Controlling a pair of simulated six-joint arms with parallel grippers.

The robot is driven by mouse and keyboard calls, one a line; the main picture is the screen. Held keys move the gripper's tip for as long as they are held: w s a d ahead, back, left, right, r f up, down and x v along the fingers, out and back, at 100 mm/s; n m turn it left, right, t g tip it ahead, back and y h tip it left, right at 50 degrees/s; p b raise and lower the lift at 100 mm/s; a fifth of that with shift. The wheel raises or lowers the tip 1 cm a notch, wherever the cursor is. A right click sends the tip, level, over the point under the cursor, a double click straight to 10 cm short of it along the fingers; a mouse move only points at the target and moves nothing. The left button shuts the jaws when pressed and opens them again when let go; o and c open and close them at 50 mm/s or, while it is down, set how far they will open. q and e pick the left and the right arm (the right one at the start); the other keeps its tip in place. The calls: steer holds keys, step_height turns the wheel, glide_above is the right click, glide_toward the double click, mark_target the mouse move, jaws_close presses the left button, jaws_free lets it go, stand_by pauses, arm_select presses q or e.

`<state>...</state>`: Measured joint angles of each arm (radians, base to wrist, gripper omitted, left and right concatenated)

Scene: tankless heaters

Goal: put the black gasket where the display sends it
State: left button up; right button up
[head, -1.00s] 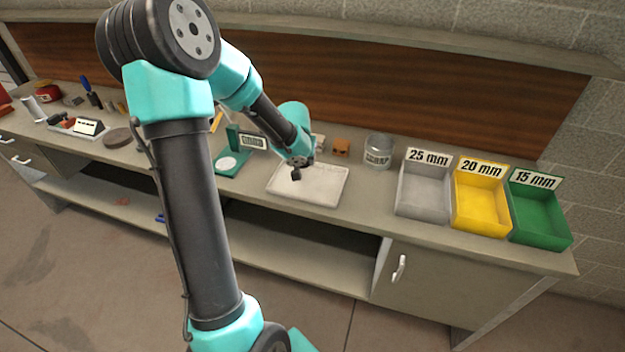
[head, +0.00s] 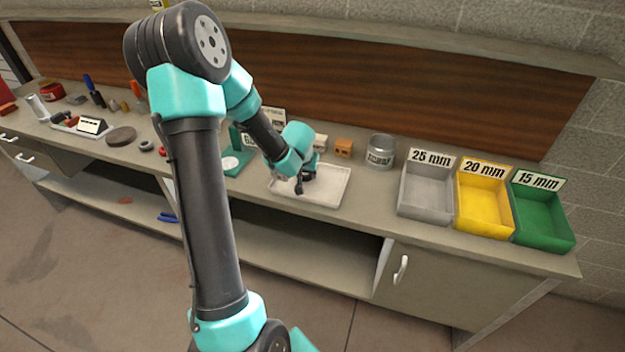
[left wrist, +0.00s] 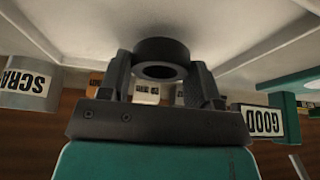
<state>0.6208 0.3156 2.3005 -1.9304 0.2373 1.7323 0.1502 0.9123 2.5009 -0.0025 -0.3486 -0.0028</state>
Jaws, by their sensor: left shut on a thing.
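My left gripper (head: 300,186) is low over the white tray (head: 330,196) in the head view. In the left wrist view my left gripper (left wrist: 162,82) is shut on the black gasket (left wrist: 162,58), a thick dark ring held between the fingertips. The gasket is too small to make out clearly in the head view. The green device with the display (head: 233,165) is left of the tray, partly hidden by my arm. Its display (left wrist: 263,122) reads GOOD, upside down, in the left wrist view. My right gripper is not in view.
Bins marked 25 mm (head: 425,190), 20 mm (head: 483,205) and 15 mm (head: 541,218) stand empty at the right. A can (head: 380,152) behind the tray reads SCRAP in the left wrist view. Bare bench lies between tray and bins. Loose parts and tools lie at the left.

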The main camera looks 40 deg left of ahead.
arm_select(q)
steer(key=shift+f, duration=0.2)
steer(key=o, duration=1.1)
steer(key=shift+r, duration=0.1)
steer(key=shift+v, duration=8.65)
